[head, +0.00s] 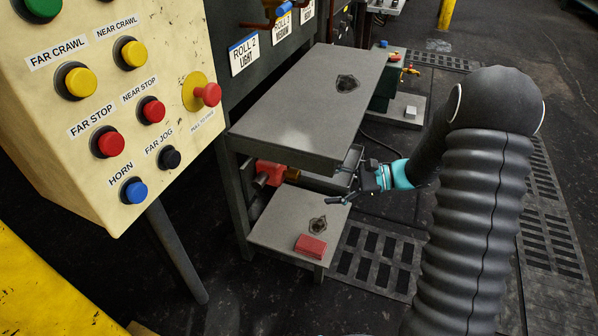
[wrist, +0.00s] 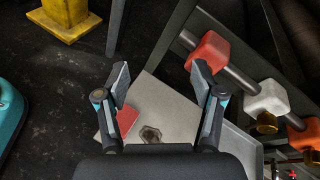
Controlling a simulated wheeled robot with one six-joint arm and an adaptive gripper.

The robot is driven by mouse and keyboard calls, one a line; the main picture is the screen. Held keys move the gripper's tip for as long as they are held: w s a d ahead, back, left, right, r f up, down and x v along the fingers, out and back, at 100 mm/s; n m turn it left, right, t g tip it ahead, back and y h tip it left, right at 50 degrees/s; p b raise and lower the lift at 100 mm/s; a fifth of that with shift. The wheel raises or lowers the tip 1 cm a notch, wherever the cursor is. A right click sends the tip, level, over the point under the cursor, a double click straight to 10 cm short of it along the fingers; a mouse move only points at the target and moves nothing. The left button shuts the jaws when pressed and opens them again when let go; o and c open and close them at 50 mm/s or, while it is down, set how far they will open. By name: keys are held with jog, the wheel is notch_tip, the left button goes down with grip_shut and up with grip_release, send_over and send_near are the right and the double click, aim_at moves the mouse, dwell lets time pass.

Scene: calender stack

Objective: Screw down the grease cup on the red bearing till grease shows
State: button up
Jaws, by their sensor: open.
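My gripper (head: 342,186) is open and empty, beside the gap between the bench's top and lower shelf. In the wrist view its two fingers (wrist: 160,76) are spread apart, with nothing between the tips. A red bearing (wrist: 208,50) sits on a grey shaft to the right of the fingers; I make out no cup on it. A white bearing (wrist: 268,98) follows, with a brass cup (wrist: 267,122) at its lower side. Another red bearing (wrist: 302,138) has a brass cup (wrist: 313,157) at the right edge. In the head view a red bearing (head: 268,173) shows partly under the bench top.
The grey bench top (head: 300,100) overhangs the lower shelf (head: 278,222), which carries a red block (head: 311,246) and a dark stain. A cream control panel (head: 60,140) with several buttons stands at left. A yellow post base (wrist: 65,20) stands on the dark floor.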

aim_at(299, 177)
jog(key=w+d+f+m+t+y+p, duration=0.2)
jog(key=w+d+f+m+t, duration=0.2)
jog(key=w+f+m+t, duration=0.25)
jog(key=shift+n+g, duration=0.25)
jog(key=shift+g, duration=0.4)
jog(key=x, duration=0.4)
jog(key=f+x, duration=0.1)
jog(key=x, duration=0.9)
jog(key=shift+w+f, duration=0.15)
jog(key=c, duration=1.1)
